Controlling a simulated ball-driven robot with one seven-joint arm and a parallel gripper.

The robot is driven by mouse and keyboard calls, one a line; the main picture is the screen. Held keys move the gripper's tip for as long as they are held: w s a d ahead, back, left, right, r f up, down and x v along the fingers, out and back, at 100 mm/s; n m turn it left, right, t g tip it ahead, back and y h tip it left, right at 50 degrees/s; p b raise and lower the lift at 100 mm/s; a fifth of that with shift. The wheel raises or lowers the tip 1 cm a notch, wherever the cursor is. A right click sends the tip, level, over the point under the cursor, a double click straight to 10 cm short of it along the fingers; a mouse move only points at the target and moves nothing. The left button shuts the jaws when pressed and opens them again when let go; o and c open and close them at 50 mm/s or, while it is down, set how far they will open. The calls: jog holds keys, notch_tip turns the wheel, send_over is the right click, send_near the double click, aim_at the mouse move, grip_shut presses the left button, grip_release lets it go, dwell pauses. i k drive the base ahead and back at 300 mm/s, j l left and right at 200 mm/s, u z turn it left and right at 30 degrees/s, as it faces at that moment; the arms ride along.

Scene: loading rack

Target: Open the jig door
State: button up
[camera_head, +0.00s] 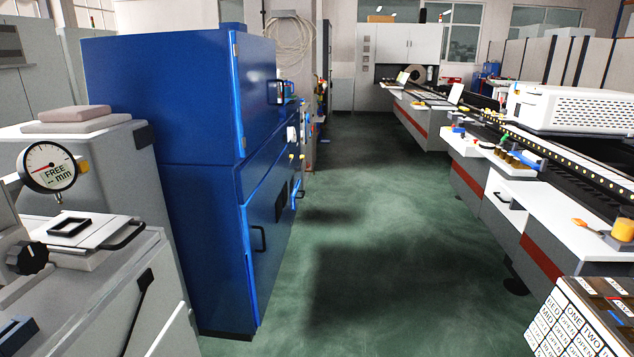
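No part is labelled as the jig door, so I cannot tell which one it is. A tall blue cabinet (160,130) stands left of centre, with its door side facing the aisle. Its upper section has a black handle (275,92). Its lower door (268,235) has a black handle (259,239) and looks shut or nearly so. At the near left, a dial gauge (48,167) reading "FREE -- mm" sits above a flat plate (100,232) with a small black frame (69,227) and a black bar handle (125,235). My gripper is not in view.
The green floor aisle (375,230) is open ahead. A long white bench (570,225) with a white machine (575,108) runs along the right. A lettered panel (580,320) fills the near right corner. A grey cabinet (110,165) stands left of the blue one.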

aim_at(254, 61)
jog(key=i, duration=1.25)
jog(key=i+l+u, duration=0.1)
jog(key=i, duration=1.1)
jog(key=i+l, duration=0.1)
jog(key=i, duration=1.15)
